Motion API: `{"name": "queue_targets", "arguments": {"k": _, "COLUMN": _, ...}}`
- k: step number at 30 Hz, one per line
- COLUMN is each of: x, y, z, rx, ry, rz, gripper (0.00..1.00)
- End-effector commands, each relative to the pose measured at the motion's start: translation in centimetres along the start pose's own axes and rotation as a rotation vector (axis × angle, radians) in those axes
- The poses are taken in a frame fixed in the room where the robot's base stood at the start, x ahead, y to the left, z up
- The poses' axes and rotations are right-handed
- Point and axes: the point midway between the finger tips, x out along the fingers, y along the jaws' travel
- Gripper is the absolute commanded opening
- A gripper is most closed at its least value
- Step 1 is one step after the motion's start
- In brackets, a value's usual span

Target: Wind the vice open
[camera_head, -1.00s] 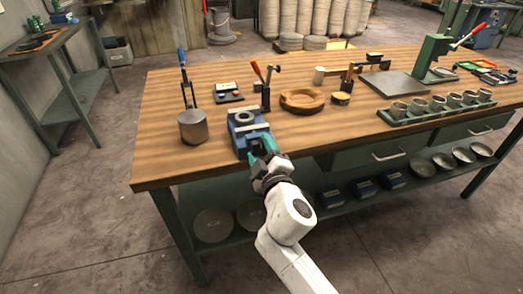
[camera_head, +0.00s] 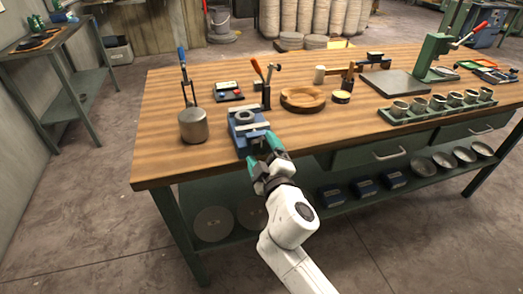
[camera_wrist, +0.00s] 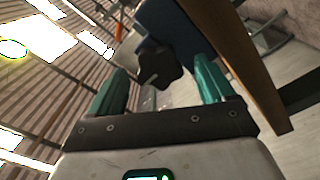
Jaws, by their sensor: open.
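The blue vice (camera_head: 243,119) stands at the front edge of the wooden bench, left of the middle, with a light metal jaw across it. Its width of opening is hard to tell. In the wrist view a black lobed knob (camera_wrist: 160,69) sits in front of the vice's dark blue body (camera_wrist: 172,28). My gripper (camera_head: 262,155) is at the vice's front end, its teal fingers apart. In the wrist view my gripper (camera_wrist: 160,85) has one finger on each side of the knob, with visible gaps, so it is not closed on it. The knob is hidden in the head view.
A grey metal cylinder (camera_head: 193,126) stands left of the vice. A tool stand (camera_head: 266,93) and a round wooden dish (camera_head: 302,99) are behind and right. The bench edge (camera_wrist: 240,65) passes close by my right finger. The bench front between vice and cup tray (camera_head: 437,107) is clear.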

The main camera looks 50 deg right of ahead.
Motion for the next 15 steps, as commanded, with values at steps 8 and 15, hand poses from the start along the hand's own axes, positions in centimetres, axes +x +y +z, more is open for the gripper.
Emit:
{"name": "queue_targets", "arguments": {"k": 8, "x": -5.2, "y": -0.3, "z": 0.3, "rx": -0.001, "ry": 0.000, "rz": -0.003, "gripper": 0.82}}
{"name": "queue_targets", "arguments": {"k": 15, "x": -8.8, "y": -0.3, "z": 0.2, "rx": -0.001, "ry": 0.000, "rz": -0.003, "gripper": 0.82}}
